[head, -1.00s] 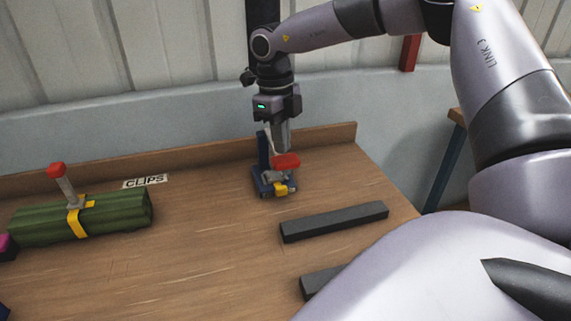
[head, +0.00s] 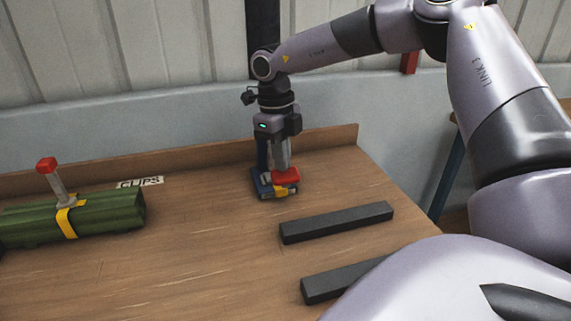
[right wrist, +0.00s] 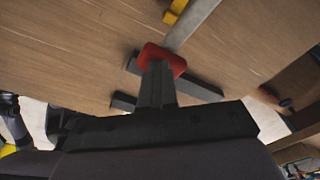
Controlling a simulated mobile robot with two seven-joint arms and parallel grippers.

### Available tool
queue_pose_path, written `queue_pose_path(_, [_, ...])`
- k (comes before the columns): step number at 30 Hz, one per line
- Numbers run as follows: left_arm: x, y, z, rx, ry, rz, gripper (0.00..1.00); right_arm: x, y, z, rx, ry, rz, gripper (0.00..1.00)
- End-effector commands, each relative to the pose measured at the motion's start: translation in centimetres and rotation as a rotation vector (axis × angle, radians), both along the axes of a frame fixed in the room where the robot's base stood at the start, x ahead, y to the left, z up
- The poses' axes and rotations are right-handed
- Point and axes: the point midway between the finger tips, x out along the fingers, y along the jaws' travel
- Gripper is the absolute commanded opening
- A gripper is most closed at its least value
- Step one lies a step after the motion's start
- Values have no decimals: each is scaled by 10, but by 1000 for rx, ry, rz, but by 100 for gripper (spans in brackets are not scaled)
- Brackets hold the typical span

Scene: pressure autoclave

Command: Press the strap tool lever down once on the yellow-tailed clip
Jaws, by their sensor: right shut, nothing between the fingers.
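The lever lies low, close over the base. A yellow piece, apparently the yellow-tailed clip (head: 281,191), shows at the tool's front under the red end. My right gripper (head: 281,166) is shut and empty, pointing down with its tips at the red end, apparently touching it. In the right wrist view, the shut fingers (right wrist: 158,78) meet the red end (right wrist: 163,57), with the grey lever arm (right wrist: 193,24) beyond. My left gripper is out of view.
A green bundle (head: 105,211) with a yellow strap (head: 67,223) and an upright red-topped lever (head: 52,180) lies at the left. A CLIPS label (head: 140,182) is behind it. Two dark bars (head: 337,222) lie right of the tool. A low wooden rim edges the bench's back.

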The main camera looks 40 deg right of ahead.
Motion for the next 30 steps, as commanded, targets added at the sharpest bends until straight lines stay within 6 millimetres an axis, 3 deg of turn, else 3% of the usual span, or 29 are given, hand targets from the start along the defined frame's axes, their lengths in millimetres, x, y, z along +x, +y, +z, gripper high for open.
queue_pose_path(11, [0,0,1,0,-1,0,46,1,0,0,-1,-2,-1,0])
queue_pose_path(21, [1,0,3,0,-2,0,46,29,5,10,-1,-1,-1,0])
queue_pose_path(30, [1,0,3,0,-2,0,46,30,6,10,1,-1,0,0])
